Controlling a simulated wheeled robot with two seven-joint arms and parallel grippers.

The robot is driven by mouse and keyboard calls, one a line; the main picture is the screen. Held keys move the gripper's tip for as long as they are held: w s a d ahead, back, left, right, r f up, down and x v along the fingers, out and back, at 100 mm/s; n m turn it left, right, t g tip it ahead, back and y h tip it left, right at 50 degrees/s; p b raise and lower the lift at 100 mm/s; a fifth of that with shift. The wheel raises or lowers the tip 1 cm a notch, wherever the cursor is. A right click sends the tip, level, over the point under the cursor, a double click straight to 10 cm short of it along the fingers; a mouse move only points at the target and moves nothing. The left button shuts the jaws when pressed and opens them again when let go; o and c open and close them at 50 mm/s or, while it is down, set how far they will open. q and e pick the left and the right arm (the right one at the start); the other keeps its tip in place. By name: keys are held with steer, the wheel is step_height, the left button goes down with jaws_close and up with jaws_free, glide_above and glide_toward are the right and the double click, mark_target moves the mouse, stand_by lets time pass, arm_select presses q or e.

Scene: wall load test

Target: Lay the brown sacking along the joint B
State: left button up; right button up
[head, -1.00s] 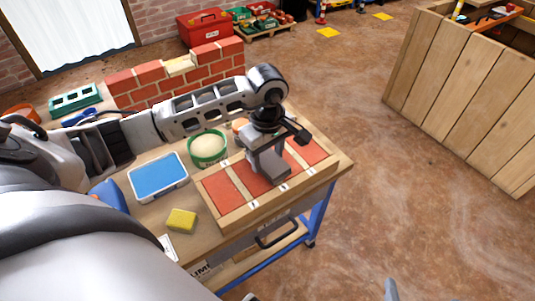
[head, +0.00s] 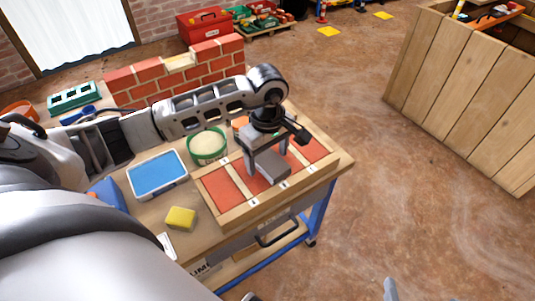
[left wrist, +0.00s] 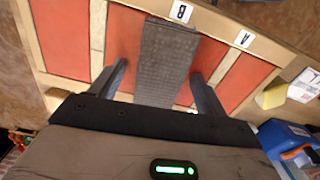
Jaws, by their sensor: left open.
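The sacking (left wrist: 166,62) shows as a grey-brown strip with a woven texture, not a clear brown. It lies on the red panel board (left wrist: 61,34), its far end at the tag B (left wrist: 181,12). Joint B is hidden under it. In the head view the strip (head: 273,172) is partly covered by my gripper. My left gripper (left wrist: 159,69) is open, with one finger on each side of the strip and gaps between. In the head view my left gripper (head: 267,160) is low over the board.
A green tub (head: 207,146), a blue-topped tray (head: 157,176) and a yellow sponge (head: 180,218) are left of the board. A small brick wall (head: 178,75) stands behind. A wooden crate (head: 455,95) is at right, with free floor between.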

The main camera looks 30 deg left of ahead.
arm_select(q)
steer(key=shift+r, duration=0.1)
step_height(320, 180, up, 16)
steer(key=p, duration=0.1)
steer(key=shift+p, duration=0.35)
